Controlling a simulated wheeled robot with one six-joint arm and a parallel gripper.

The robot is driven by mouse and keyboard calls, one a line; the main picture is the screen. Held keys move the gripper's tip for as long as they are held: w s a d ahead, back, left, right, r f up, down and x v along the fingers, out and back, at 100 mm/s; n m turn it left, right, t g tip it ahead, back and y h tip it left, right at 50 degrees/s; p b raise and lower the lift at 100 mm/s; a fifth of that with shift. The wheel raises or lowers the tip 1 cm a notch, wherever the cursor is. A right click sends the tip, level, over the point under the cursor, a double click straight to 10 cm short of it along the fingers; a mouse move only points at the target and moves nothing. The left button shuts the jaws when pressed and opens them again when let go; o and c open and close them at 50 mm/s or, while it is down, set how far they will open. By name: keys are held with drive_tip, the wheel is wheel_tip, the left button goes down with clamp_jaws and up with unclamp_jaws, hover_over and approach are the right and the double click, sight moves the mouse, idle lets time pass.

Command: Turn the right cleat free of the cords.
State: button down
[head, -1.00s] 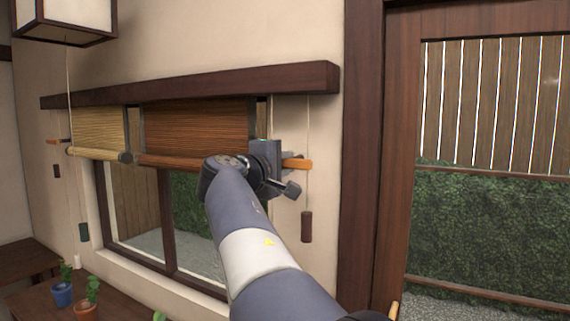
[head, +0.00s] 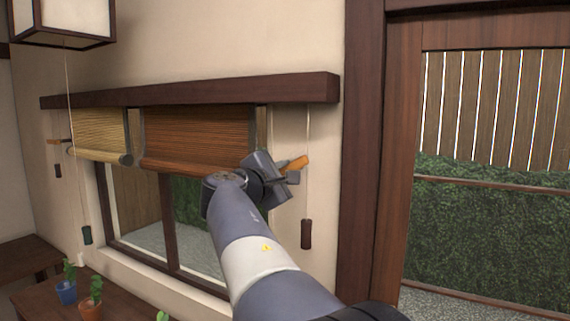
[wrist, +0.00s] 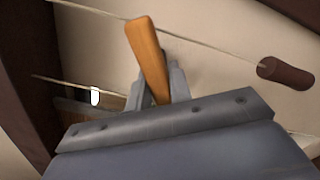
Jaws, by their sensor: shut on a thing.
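The right cleat (head: 299,163) is an orange wooden bar on the wall right of the window. It is tilted, its right end up. My gripper (head: 286,175) is shut on it and rolled over with it. In the wrist view the cleat (wrist: 148,55) stands up from between my fingers (wrist: 152,92). A cord (head: 308,125) hangs to a dark brown pull (head: 306,234). In the wrist view this pull (wrist: 285,73) is at the right, and its cord passes by the cleat's tip; I cannot tell whether they touch. My gripper hides the cleat's inner part.
A dark brown blind (head: 195,135) and a yellowish blind (head: 98,130) hang under a wooden rail (head: 200,90). The left cleat (head: 55,141) and a green pull (head: 87,235) are at the far left. Potted plants (head: 91,308) stand below. A dark post (head: 365,160) rises at the right.

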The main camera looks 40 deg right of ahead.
drive_tip(key=n+p, duration=0.4)
drive_tip(key=n, duration=0.2)
drive_tip(key=shift+r+n+p, duration=0.15)
drive_tip(key=shift+n+p, duration=0.15)
drive_tip(key=shift+p, duration=0.05)
drive_tip(key=n, duration=0.2)
drive_tip(key=n+p, duration=0.1)
drive_tip(key=n, duration=0.1)
drive_tip(key=shift+f+n, duration=0.2)
drive_tip(key=shift+n, duration=0.1)
drive_tip(key=c, duration=1.3)
unclamp_jaws()
drive_tip(key=b+v, duration=0.3)
drive_tip(key=v, duration=0.7)
drive_tip(key=shift+s+a, duration=0.2)
drive_tip(key=shift+a, duration=0.15)
drive_tip(key=shift+d, duration=0.1)
